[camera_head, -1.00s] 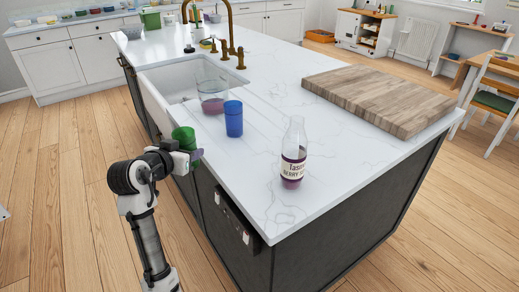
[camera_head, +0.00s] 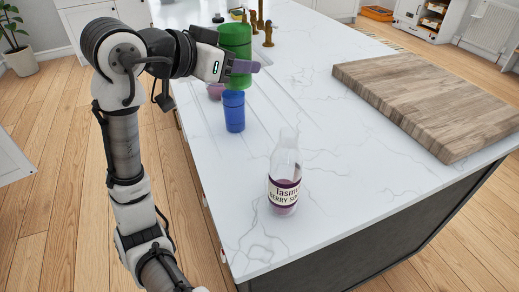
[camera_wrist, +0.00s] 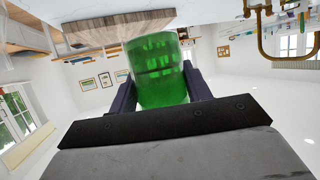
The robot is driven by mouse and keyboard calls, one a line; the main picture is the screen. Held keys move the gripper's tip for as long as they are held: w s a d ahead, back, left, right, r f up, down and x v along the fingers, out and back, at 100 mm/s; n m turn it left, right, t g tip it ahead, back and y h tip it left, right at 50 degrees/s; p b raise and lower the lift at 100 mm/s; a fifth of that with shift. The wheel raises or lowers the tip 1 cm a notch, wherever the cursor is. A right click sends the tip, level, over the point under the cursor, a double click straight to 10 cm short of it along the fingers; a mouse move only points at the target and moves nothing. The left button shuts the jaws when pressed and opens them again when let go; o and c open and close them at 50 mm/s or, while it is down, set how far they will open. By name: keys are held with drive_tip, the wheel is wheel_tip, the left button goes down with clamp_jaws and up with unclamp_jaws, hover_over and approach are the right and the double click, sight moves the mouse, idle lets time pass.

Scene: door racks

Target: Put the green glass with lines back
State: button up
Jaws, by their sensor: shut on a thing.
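The green glass (camera_head: 236,42) is held in my gripper (camera_head: 240,66), above the far left part of the island counter. In the wrist view the green glass (camera_wrist: 158,72) sits between the two dark fingers of my gripper (camera_wrist: 155,85), which is shut on it. Faint lines and darker patches show on its side. In the head view a finger crosses its lower part. The glass hides part of the sink area behind it.
A blue glass (camera_head: 234,111) stands on the white counter (camera_head: 330,150), just below my gripper in the picture. A berry-labelled bottle (camera_head: 285,178) stands near the counter's front edge. A wooden board (camera_head: 430,105) lies at right. A pinkish vessel (camera_head: 215,92) is partly hidden behind my gripper.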

drive_tip(key=shift+s+d+r, duration=0.1)
drive_tip(key=shift+d+r, duration=0.05)
drive_tip(key=shift+d, duration=0.25)
wheel_tip(320, 180, down, 20)
drive_tip(key=shift+r, duration=0.15)
idle(0.4)
drive_tip(key=shift+f, duration=0.2)
drive_tip(key=o, duration=1.2)
drive_tip(key=shift+r, duration=0.1)
